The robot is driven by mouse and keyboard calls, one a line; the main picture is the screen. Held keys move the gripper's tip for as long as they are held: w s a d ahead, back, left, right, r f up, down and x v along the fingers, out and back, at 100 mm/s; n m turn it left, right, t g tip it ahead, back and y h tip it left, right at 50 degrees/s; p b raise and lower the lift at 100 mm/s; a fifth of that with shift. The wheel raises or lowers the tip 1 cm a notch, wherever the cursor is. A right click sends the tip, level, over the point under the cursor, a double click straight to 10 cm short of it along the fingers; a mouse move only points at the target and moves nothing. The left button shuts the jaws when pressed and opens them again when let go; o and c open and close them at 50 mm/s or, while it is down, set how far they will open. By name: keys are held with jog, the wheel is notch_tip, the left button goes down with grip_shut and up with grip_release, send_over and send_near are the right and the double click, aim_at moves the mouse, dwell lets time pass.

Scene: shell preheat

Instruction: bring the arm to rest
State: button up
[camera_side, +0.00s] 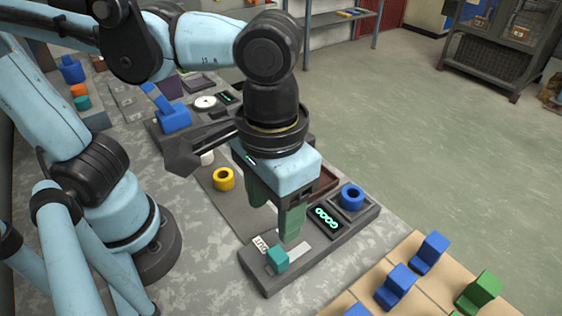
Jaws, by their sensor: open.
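My gripper (275,211) points down over the dark grey station (262,282) near the table's right edge. Its two green fingers stand apart, and I see nothing between them. A teal block (277,259) sits on the front of the station, just below and in front of the fingers. A blue ring (351,196) sits in a square holder at the station's right end, beside a small display (325,217) with green symbols. A yellow ring (223,179) lies on a grey plate left of my gripper. My wrist hides part of the area behind.
Blue stepped blocks (397,285) and a green one (478,292) stand on a tan surface (420,306) at the lower right. A blue part (173,115) and a white dial (205,102) stand on another station farther back. Bare grey table (200,270) lies left of the front station.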

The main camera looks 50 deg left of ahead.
jog(key=w+a+f+t, duration=0.1)
jog(key=w+a+t, duration=0.2)
jog(key=a, duration=0.6)
jog(key=w+a+f+t, duration=0.1)
jog(key=w+a+t, duration=0.3)
jog(key=w+a, duration=0.4)
jog(key=shift+w+a+f, duration=0.25)
jog(key=shift+a, duration=0.8)
